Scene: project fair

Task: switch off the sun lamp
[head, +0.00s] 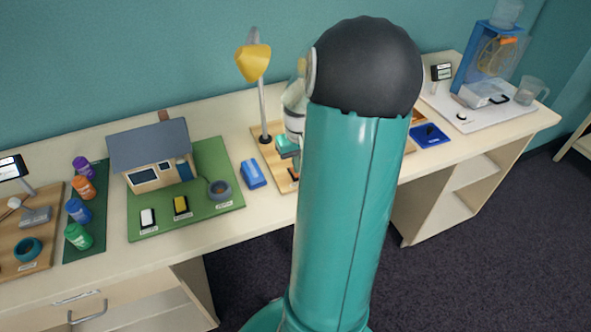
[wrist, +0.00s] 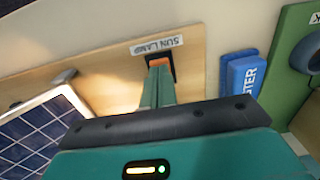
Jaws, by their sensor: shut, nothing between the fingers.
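The yellow sun lamp (head: 253,62) stands on a grey post on a wooden board at the middle of the table. In the wrist view, a white label reading SUN LAMP (wrist: 157,46) lies on the board (wrist: 95,55). Beside it is a small black switch with an orange part (wrist: 159,61). Warm light falls on the board. My gripper (wrist: 158,70) is shut and empty, its tips over or against the switch; I cannot tell if they touch. The tips partly hide the switch. In the head view my arm covers much of the board.
A solar panel (wrist: 40,135) is left of my fingers in the wrist view. A blue block (head: 253,174) lies between the board and the green mat (head: 215,155) with the model house (head: 150,155). A blue tray (head: 430,135) is right of my arm.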

